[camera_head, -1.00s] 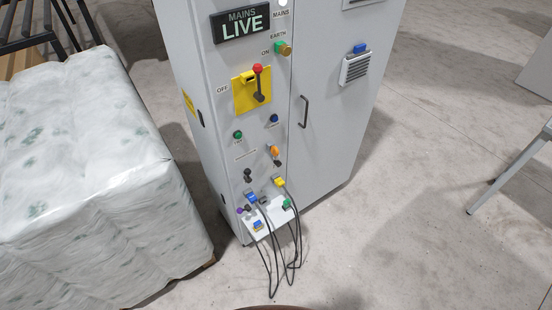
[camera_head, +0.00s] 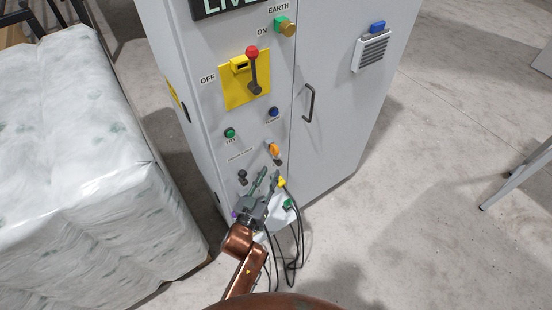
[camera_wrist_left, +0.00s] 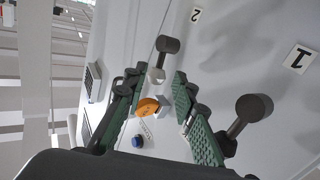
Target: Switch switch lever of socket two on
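Socket two's switch lever (camera_head: 278,161) is a short dark lever below an orange knob (camera_head: 273,148) on the grey cabinet. In the left wrist view, this lever (camera_wrist_left: 167,45) shows as a dark round-ended knob near the "2" label (camera_wrist_left: 196,15). My left gripper (camera_head: 269,179) is in front of the lower panel, just below the lever in the head view. Its green-padded fingers (camera_wrist_left: 158,78) are apart and empty, with the lever beyond and between their tips. Socket one's lever (camera_head: 243,177) also shows in the left wrist view (camera_wrist_left: 252,108), beside the right finger. My right gripper is out of view.
A yellow plate with a red-topped handle (camera_head: 252,52) is higher on the cabinet. Black cables (camera_head: 298,250) hang from the plugs below my gripper. A wrapped pallet load (camera_head: 90,180) stands at the left. The floor to the right is mostly clear.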

